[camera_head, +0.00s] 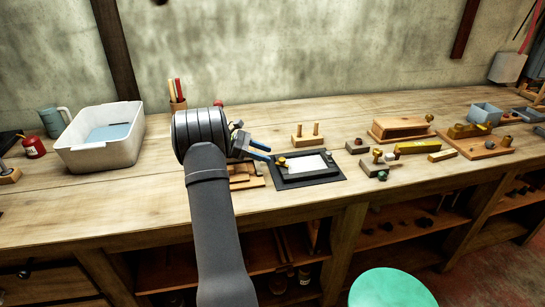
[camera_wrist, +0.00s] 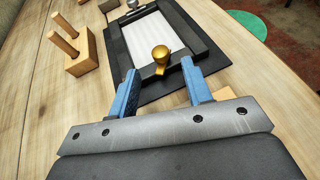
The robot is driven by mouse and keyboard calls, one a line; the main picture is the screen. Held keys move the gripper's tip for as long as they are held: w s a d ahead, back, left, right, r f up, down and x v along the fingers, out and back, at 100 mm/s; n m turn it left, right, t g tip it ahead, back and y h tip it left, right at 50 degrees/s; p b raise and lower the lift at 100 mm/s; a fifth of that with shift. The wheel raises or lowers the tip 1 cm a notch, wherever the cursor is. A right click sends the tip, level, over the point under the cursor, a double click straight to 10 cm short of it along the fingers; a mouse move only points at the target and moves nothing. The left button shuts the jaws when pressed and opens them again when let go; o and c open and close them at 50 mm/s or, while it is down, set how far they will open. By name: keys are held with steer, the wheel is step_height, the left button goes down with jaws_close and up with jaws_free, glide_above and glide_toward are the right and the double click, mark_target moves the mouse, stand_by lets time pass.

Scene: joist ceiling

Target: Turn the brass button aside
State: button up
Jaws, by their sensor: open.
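The brass button (camera_wrist: 161,58) shows in the wrist view as a round gold knob with a short tab, at the near edge of a black frame (camera_wrist: 122,68) around a white panel (camera_wrist: 153,38). In the head view the brass button (camera_head: 282,161) is at the left end of the black frame (camera_head: 335,178). My gripper (camera_wrist: 160,82) is open and empty, its two blue fingers apart. In the wrist view the button appears just beyond the gap between the fingertips. In the head view my gripper (camera_head: 266,152) is just left of the frame. I cannot tell any contact.
A wooden block with two pegs (camera_head: 306,136) stands behind the frame. Small blocks and knobs (camera_head: 378,165) lie to its right. Wooden pieces (camera_head: 245,177) lie beside my arm. A white bin (camera_head: 100,150) is at the left. The bench's front strip right of the frame is mostly clear.

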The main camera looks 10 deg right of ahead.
steer(key=shift+v, duration=1.4)
steer(key=s+a+r+n+t, duration=0.4)
steer(key=a+t, duration=0.1)
steer(key=a, duration=0.3)
glide_toward(280, 159)
steer(key=x, duration=0.8)
steer(key=shift+d, duration=0.1)
